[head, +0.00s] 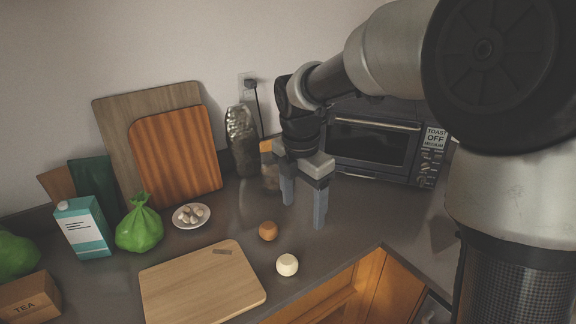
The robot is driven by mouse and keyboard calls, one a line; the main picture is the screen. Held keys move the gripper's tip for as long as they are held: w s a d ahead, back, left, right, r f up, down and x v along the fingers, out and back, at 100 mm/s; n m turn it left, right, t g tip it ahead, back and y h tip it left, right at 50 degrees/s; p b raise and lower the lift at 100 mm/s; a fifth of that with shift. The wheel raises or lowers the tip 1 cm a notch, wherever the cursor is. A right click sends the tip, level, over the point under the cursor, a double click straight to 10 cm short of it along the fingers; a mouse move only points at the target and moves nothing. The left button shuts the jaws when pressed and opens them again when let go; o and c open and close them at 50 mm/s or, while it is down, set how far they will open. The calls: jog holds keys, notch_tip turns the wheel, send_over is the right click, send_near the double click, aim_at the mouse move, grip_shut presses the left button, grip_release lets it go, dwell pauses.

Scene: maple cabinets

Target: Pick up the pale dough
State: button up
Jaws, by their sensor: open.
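The dough is in full view and apart from the gripper.
A brown round item (268,231) sits just behind the dough. A light cutting board (200,284) lies at left. A plate (179,222) of small pale items, a green bag (139,230) and a carton (83,229) stand farther left. A toaster oven (370,143) is behind my gripper.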

aim_at(287, 268)
jog(key=w+a+f+n, duration=0.1)
jog(key=f, duration=0.6)
jog(key=a+f+n, duration=0.1)
jog(key=f+n, duration=0.1)
jog(key=f, duration=0.5)
jog(key=w+a+f+n, duration=0.1)
jog(key=f+n, duration=0.1)
jog(key=f, duration=0.6)
jog(key=shift+w+a+g+y+b, duration=0.15)
jog(key=shift+w+g+y+b, duration=0.15)
jog(key=shift+w+g, duration=0.1)
jog(key=shift+c, duration=0.5)
jog(key=c, duration=1.1)
